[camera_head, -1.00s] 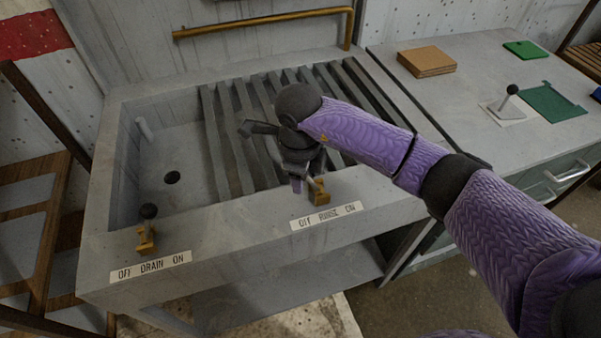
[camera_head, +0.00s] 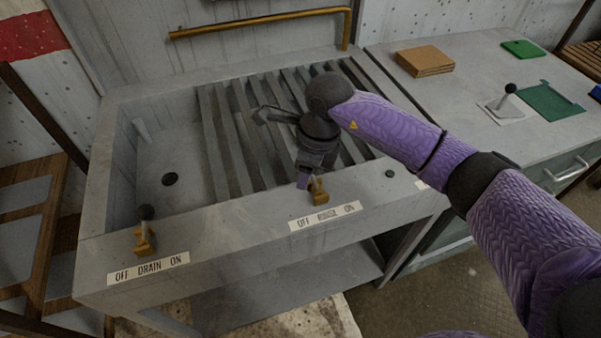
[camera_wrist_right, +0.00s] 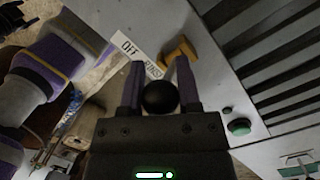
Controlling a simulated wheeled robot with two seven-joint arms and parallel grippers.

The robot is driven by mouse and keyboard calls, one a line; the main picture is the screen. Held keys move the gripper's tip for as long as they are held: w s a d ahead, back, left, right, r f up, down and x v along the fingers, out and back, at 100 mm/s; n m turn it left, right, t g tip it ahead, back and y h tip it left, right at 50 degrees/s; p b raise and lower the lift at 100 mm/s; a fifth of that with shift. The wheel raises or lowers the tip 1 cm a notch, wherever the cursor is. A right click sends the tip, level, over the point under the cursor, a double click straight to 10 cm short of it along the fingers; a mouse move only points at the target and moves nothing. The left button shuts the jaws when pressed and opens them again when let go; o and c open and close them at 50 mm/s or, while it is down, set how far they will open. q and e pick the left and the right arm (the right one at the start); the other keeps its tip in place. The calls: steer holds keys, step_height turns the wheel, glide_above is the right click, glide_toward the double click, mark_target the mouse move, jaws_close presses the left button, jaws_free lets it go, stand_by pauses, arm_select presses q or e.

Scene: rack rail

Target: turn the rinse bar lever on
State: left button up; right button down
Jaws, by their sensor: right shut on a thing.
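The rinse bar lever's brass bracket (camera_head: 318,191) sits on the sink's front ledge, above the OFF RINSE ON label (camera_head: 325,216). In the wrist view the bracket (camera_wrist_right: 181,50) shows beyond the fingers, and the lever's black knob (camera_wrist_right: 160,97) lies between them. My right gripper (camera_head: 303,183) is shut on the rinse lever, its fingers (camera_wrist_right: 161,75) on both sides of the knob. In the head view the gripper hides the knob and most of the stem, so the lever's exact angle is unclear. My left gripper is not in view.
The drain lever (camera_head: 146,230) with its black knob stands at the ledge's left. A green button (camera_head: 389,173) is on the ledge right of the rinse bracket. Slats (camera_head: 232,150) cover much of the sink behind. A brass pipe (camera_head: 262,22) runs along the back wall.

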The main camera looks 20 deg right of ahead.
steer(key=d+y+b, duration=0.1)
steer(key=d+y, duration=0.1)
steer(key=shift+w+y+b, duration=0.1)
steer(key=shift+y+b, duration=0.2)
steer(key=shift+b, duration=0.1)
steer(key=d+y+b, duration=0.2)
steer(key=y+b, duration=0.1)
steer(key=shift+d+y+b, duration=0.3)
steer(key=shift+y+b, duration=0.05)
steer(key=shift+y, duration=0.05)
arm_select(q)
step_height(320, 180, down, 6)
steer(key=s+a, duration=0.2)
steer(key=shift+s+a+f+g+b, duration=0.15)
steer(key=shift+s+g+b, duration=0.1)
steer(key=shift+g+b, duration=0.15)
arm_select(e)
steer(key=shift+d, duration=0.3)
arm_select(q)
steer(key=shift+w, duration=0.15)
arm_select(e)
steer(key=c, duration=0.7)
jaws_free()
steer(key=o, duration=0.4)
steer(key=shift+d, duration=0.1)
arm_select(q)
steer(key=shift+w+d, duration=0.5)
